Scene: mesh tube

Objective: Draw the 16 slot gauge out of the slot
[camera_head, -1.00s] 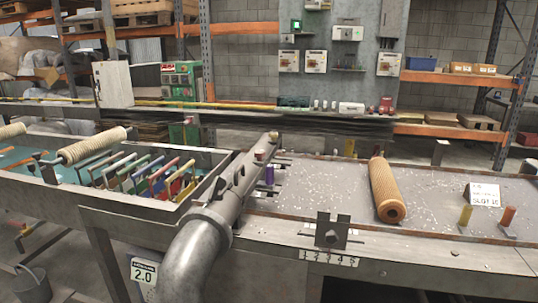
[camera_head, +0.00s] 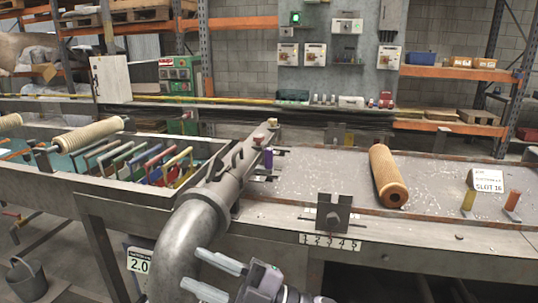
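A white card (camera_head: 487,181) reading "SLOT 16" stands on the right of the bench. Several coloured, handled gauges (camera_head: 150,163) stand in a row in the tray at left; I cannot tell which is for slot 16. A notched metal plate (camera_head: 333,213) stands upright at the bench front, above a numbered strip (camera_head: 330,242). A tan mesh tube (camera_head: 387,176) lies on the bench. My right gripper (camera_head: 194,268) is at the bottom, in front of the bench and below the tray. Its two fingers are apart, with nothing between them. My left gripper is out of view.
A thick grey pipe (camera_head: 182,235) rises at the bench front between tray and bench top. A pale ribbed roll (camera_head: 88,136) lies across the tray (camera_head: 130,200). The bench top around the mesh tube is mostly clear.

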